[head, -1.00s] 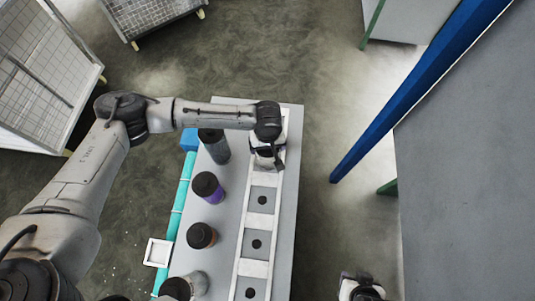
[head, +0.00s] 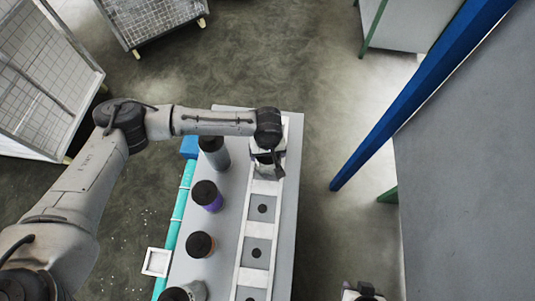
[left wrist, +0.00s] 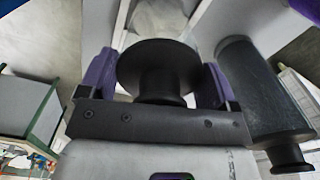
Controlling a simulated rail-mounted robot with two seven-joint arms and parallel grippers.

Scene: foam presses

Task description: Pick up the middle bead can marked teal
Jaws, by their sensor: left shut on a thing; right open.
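My left gripper (head: 268,168) is at the far end of the white slotted rack (head: 242,253). In the left wrist view its purple fingers (left wrist: 160,85) are shut on a black flanged knob (left wrist: 160,62); what lies beneath the knob is mostly hidden. Black-capped cans stand in a row left of the rack: a grey one (head: 215,153), a purple-banded one (head: 208,196), a brown-orange one (head: 201,244) and a pale one (head: 186,291). No teal marking is readable on them. My right gripper (head: 362,294) is open at the bottom edge, partly cut off.
A dark grey can (left wrist: 255,85) stands close beside my left gripper in its wrist view. A teal tube (head: 176,228) and a white square frame (head: 157,262) line the table's left side. A blue beam (head: 400,110) rises at right, beyond open floor.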

